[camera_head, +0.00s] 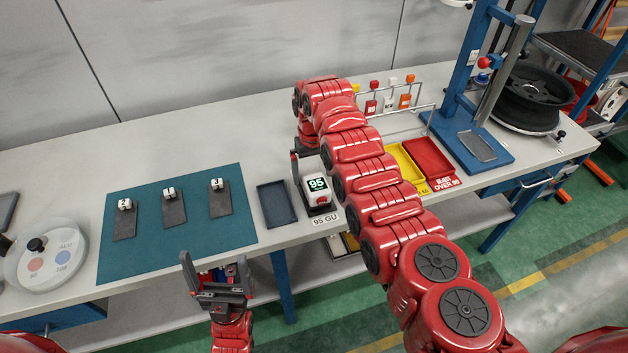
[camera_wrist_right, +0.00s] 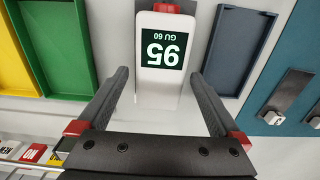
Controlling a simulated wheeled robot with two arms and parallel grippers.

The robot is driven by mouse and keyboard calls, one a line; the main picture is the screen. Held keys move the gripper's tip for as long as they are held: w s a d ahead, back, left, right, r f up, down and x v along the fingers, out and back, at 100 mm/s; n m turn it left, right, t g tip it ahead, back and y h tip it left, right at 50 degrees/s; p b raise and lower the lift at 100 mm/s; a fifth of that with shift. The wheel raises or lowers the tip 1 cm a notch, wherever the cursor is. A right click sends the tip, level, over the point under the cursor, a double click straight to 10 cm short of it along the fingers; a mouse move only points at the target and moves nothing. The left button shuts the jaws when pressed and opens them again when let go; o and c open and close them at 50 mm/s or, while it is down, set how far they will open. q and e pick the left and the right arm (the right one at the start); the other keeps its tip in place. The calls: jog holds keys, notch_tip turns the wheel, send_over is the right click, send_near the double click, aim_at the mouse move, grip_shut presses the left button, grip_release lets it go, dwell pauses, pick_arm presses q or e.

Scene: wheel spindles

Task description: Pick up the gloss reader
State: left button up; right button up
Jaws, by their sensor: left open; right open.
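The gloss reader (camera_head: 317,188) is a small white device with a dark screen reading 95 and a red part on it. It sits on a dark base on the bench, behind a "95 GU" label. In the right wrist view the gloss reader (camera_wrist_right: 165,62) appears upside down, between the two finger tips with a gap on each side. My right gripper (camera_wrist_right: 160,76) is open and empty. In the head view it is at the far side of the reader, partly hidden by my arm. My left gripper (camera_head: 214,264) is open and empty, in front of the bench edge.
A dark tray (camera_head: 276,204) lies just left of the reader. A teal mat (camera_head: 148,250) holds several grey plates with numbered white tags. Yellow (camera_head: 404,166) and red (camera_head: 432,160) trays lie to the right. A blue press stand (camera_head: 455,110) and a wheel (camera_head: 535,97) are farther right.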

jog(key=shift+f, duration=1.05)
grip_shut()
